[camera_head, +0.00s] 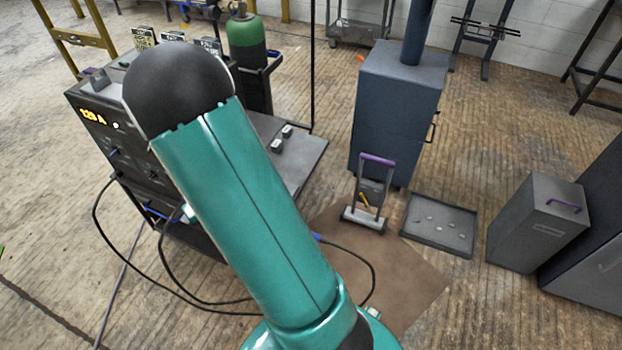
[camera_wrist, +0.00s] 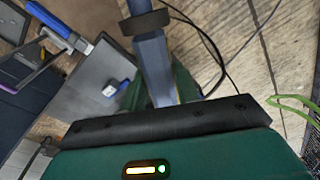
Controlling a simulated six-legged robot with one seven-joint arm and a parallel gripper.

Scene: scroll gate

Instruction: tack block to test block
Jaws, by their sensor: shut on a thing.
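In the wrist view my gripper (camera_wrist: 160,88) shows green parts on both sides of a grey-blue bar (camera_wrist: 152,60), and it is shut on this bar. A dark collar (camera_wrist: 145,22) sits around the bar near the top of the picture. In the head view my teal arm covers the middle, and my gripper is hidden. Two small grey blocks (camera_head: 277,145) (camera_head: 287,131) lie on the dark bench top (camera_head: 305,160) behind my arm. In the wrist view a small pale block (camera_wrist: 114,87) lies on a grey plate (camera_wrist: 85,88). I cannot tell which block is the tack block or the test block.
A welding machine (camera_head: 105,125) with a lit display stands left, with black cables looping on the floor. A purple-handled stand (camera_head: 372,190), a tray of small pieces (camera_head: 438,225) and a grey box (camera_head: 535,228) stand right. A blue-grey cabinet (camera_head: 392,110) stands behind.

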